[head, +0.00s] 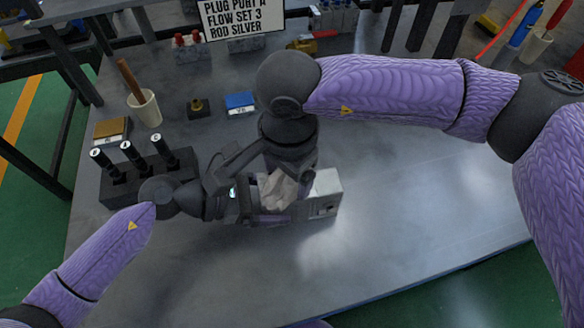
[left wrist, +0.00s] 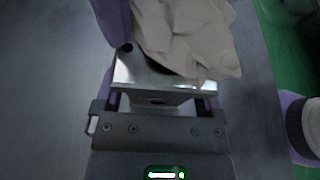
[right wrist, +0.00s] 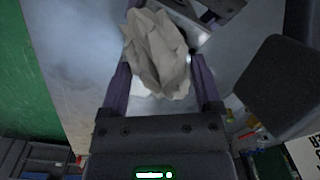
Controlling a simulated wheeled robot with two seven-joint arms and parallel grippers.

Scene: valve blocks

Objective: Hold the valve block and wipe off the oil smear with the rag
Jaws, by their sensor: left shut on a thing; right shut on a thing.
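The silver valve block (head: 325,192) lies on the grey table near the middle in the head view. My left gripper (head: 262,212) reaches in from the left and is shut on the block; the block also shows between its fingers in the left wrist view (left wrist: 150,75). My right gripper (head: 287,180) comes down from above and is shut on the crumpled beige rag (head: 275,190). The rag covers part of the block's top in the left wrist view (left wrist: 190,35) and fills the jaws in the right wrist view (right wrist: 157,55). I cannot see an oil smear; the rag may hide it.
A black rack (head: 150,175) with several black-handled pieces stands at left. A beige cup (head: 145,108) with a brown-handled tool, a blue box (head: 240,102) and a sign (head: 242,15) are farther back. The table's right side (head: 430,200) is clear.

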